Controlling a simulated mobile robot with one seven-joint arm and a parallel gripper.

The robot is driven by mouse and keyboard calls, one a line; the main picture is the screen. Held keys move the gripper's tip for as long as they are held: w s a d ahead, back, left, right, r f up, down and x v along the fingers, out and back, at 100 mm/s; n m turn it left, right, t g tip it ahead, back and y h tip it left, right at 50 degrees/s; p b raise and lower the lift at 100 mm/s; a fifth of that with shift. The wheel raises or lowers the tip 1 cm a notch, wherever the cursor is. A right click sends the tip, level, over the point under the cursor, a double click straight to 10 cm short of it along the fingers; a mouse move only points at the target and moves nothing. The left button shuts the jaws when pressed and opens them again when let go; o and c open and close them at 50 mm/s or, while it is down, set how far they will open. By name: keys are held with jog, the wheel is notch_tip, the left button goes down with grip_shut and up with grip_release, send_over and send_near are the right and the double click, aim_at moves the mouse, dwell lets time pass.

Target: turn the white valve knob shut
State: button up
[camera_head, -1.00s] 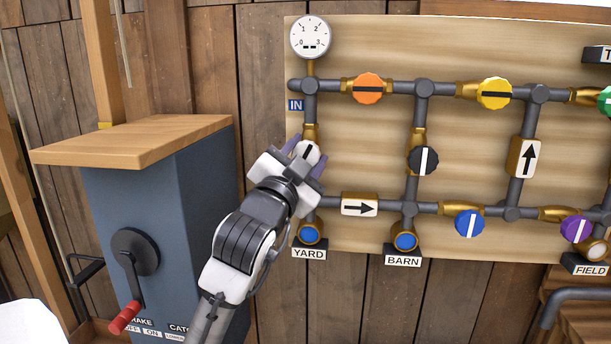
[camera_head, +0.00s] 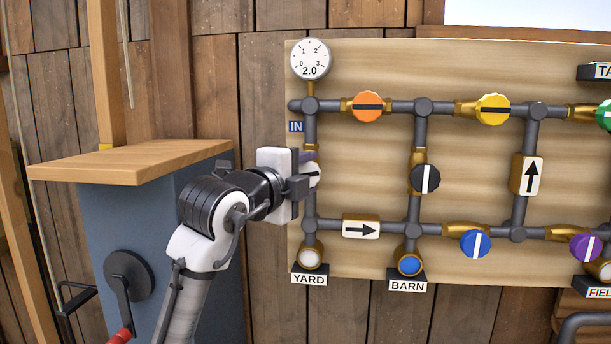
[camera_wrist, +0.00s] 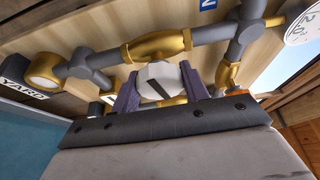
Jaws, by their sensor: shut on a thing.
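The white valve knob (camera_head: 317,175) sits on the upright pipe between the IN and YARD labels. In the head view my gripper (camera_head: 309,170) covers most of it. In the wrist view the white knob (camera_wrist: 158,74) shows between my gripper's two purple fingers (camera_wrist: 160,86), which are shut on its sides. Its dark stripe slants across the line of the pipe behind it. The YARD outlet (camera_head: 310,258) at the pipe's foot shows a pale face. The gauge (camera_head: 311,60) above reads 2.0.
Orange (camera_head: 368,107), yellow (camera_head: 492,109), black (camera_head: 425,178), blue (camera_head: 475,244) and purple (camera_head: 585,248) knobs share the pipe board. The BARN outlet (camera_head: 409,264) is blue. A blue-grey cabinet (camera_head: 85,225) with a wooden top and a crank stands left of my arm.

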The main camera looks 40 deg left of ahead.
jog(key=shift+m+g, duration=0.4)
jog(key=shift+m, duration=0.6)
jog(key=o, duration=1)
jog(key=s, duration=0.4)
jog(key=s+d+b, duration=0.1)
jog(key=s, duration=0.4)
jog(key=s+d+r+b, duration=0.1)
jog(key=s, duration=0.3)
jog(key=shift+s+d, duration=0.1)
jog(key=shift+s, duration=0.2)
